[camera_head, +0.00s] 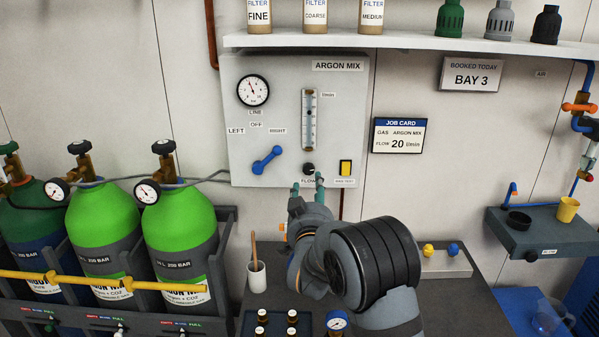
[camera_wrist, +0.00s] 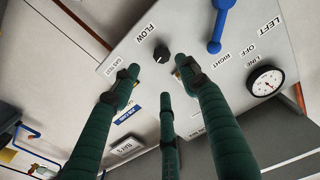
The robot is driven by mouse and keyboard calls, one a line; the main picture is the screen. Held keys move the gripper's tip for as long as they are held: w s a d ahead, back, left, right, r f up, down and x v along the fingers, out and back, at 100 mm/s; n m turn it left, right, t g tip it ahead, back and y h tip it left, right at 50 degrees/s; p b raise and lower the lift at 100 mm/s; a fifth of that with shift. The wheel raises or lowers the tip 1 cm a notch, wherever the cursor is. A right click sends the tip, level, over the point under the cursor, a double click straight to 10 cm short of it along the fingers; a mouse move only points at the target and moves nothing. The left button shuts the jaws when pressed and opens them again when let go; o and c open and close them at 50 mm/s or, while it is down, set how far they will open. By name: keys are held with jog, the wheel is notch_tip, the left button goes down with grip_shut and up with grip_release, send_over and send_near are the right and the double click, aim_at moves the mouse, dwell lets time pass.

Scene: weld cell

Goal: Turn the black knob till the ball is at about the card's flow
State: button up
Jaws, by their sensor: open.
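The black knob (camera_head: 308,168), labelled FLOW, sits low on the ARGON MIX panel (camera_head: 240,120). It also shows in the wrist view (camera_wrist: 161,53). Above it is the upright flow tube (camera_head: 309,130); its ball and scale are too small to read surely. The job card (camera_head: 399,135) right of the panel reads argon mix, flow 20 l/min. My gripper (camera_head: 308,186) is just below the knob in the head view. In the wrist view its green fingers (camera_wrist: 157,65) are spread and empty, two tips flanking the knob's near side, with no clear contact.
A blue lever (camera_head: 266,160) is left of the knob, and a yellow gas test switch (camera_head: 345,168) is close on its right. A round gauge (camera_head: 253,91) is upper left. Green cylinders (camera_head: 180,225) stand left. A cup (camera_head: 257,280) and small bottles are on the bench below.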

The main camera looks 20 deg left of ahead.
aim_at(309, 171)
jog(key=p+x, duration=0.4)
jog(key=x, duration=0.4)
jog(key=shift+a+r+p, duration=0.1)
jog(key=shift+a+p, duration=0.05)
jog(key=shift+p, duration=0.15)
jog(key=shift+p+x, duration=0.35)
jog(key=shift+x, duration=0.5)
jog(key=shift+s, duration=0.1)
jog(key=shift+c, duration=0.6)
grip_shut()
